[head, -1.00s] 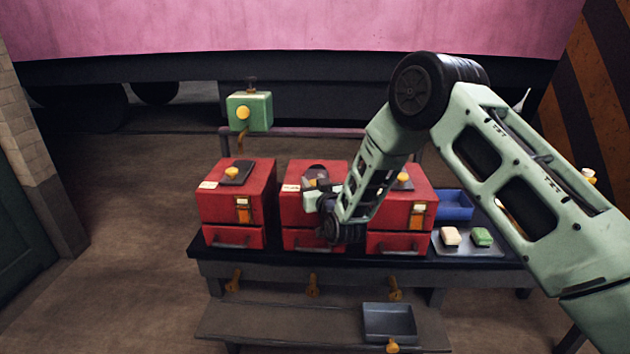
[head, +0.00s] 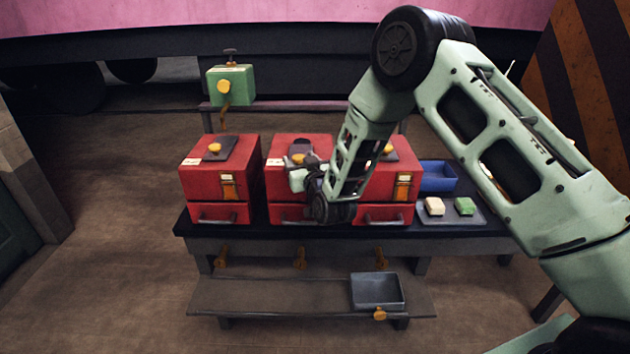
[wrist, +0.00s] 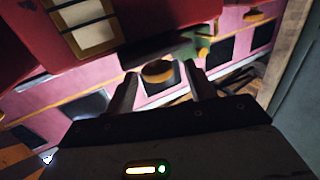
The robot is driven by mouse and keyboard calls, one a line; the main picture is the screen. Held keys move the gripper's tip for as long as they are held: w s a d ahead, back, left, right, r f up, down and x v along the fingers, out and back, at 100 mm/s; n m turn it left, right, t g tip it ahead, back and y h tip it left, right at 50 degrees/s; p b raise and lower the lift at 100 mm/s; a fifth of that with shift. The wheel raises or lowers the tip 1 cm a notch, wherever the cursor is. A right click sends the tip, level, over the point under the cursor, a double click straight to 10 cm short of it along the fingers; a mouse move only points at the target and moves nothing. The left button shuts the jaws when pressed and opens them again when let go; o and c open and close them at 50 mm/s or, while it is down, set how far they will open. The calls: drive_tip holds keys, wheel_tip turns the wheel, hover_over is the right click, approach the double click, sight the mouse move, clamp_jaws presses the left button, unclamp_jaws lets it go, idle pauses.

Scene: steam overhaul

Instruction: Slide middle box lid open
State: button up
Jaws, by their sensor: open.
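The middle red box (head: 285,184) stands on the dark bench between two similar red boxes. Its dark lid (head: 316,159) lies on top, with a yellow knob (head: 299,148). My gripper (head: 299,162) is at the front of this lid, and my forearm hides the box's right front. In the wrist view, which looks upside down, the knob (wrist: 157,72) shows between the two open fingers of my gripper (wrist: 164,88), with a gap at either side. The dark lid (wrist: 150,52) and red box (wrist: 165,18) show above it. I cannot tell whether a finger touches the lid.
The left red box (head: 215,183) and right red box (head: 386,182) flank it closely. A green box (head: 231,86) stands behind. A grey tray (head: 378,291) sits on the lower shelf.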

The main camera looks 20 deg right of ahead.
drive_tip(key=s+d+b, duration=0.1)
drive_tip(key=s+b, duration=0.1)
drive_tip(key=s, duration=1.3)
drive_tip(key=shift+s, duration=0.35)
drive_tip(key=shift+d, duration=0.1)
drive_tip(key=s+a+r+n+g+y+p, duration=0.3)
drive_tip(key=s+a+r+g, duration=0.1)
drive_tip(key=s+a+g, duration=0.65)
drive_tip(key=s+d+r+n+g+h+p, duration=0.1)
drive_tip(key=s+d+r+g+h, duration=0.1)
drive_tip(key=s, duration=0.8)
drive_tip(key=s+d+r+n+g+h+p, duration=0.2)
drive_tip(key=s+r+g, duration=0.3)
drive_tip(key=s, duration=0.6)
drive_tip(key=shift+s+d+r+n, duration=0.15)
drive_tip(key=shift+d+r+n, duration=0.15)
drive_tip(key=shift+r, duration=0.1)
